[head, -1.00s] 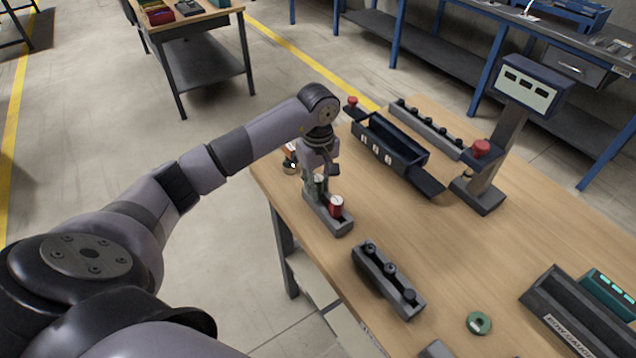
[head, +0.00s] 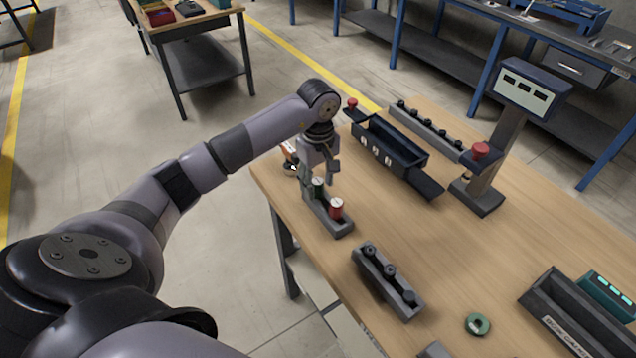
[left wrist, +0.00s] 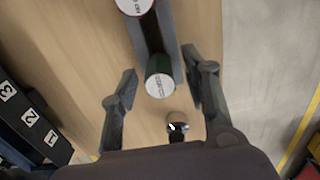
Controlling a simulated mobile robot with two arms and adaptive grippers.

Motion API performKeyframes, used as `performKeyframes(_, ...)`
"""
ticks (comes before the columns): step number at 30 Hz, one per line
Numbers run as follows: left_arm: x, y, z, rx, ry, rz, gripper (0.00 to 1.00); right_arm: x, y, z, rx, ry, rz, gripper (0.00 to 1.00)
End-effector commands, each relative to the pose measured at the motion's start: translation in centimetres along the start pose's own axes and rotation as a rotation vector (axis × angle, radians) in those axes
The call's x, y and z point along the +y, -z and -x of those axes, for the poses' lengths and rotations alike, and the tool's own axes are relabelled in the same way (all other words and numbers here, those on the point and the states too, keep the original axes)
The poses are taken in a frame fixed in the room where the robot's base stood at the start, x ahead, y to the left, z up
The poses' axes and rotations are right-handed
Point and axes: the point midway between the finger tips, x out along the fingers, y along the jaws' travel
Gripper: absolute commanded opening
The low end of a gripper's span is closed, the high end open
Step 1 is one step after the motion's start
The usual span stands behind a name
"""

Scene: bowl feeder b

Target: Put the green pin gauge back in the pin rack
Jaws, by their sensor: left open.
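The green pin gauge (head: 318,188), dark green with a white top, stands in the grey pin rack (head: 343,229) beside the red pin gauge (head: 336,208). My left gripper (head: 320,182) is open, above the rack's far end by the green gauge. In the left wrist view, the green gauge (left wrist: 160,82) shows between the parted fingers of my left gripper (left wrist: 160,85), with a gap on each side. The red gauge (left wrist: 136,5) is at the top edge there. The lower part of the green gauge is hidden. My right gripper is not in view.
A second grey rack (head: 388,280) with black knobs stands nearer. A green ring (head: 478,324) lies at the front right. A dark numbered bin (head: 392,143) and a display stand (head: 497,140) are farther back. The middle of the table is clear.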

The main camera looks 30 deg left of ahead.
Motion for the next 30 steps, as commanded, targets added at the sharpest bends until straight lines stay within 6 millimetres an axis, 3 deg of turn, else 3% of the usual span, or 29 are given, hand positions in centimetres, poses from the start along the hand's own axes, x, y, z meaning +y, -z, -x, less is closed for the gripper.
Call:
performKeyframes(1, 0.2, 0.3, 1.0, 0.009, -0.010, 0.001, 0.43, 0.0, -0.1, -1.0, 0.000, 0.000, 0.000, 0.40)
performKeyframes(6, 0.2, 0.3, 5.2, 0.008, -0.011, 0.001, 0.43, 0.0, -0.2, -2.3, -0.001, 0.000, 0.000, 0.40)
performKeyframes(13, 0.1, 0.2, 9.6, 0.007, -0.007, 0.001, 0.43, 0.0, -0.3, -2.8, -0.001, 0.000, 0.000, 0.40)
performKeyframes(19, 0.0, 0.1, 10.9, 0.004, -0.005, 0.001, 0.43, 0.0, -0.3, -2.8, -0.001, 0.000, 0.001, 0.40)
performKeyframes(30, 0.0, 0.1, 11.1, 0.003, -0.004, 0.001, 0.43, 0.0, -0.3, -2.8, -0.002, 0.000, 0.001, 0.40)
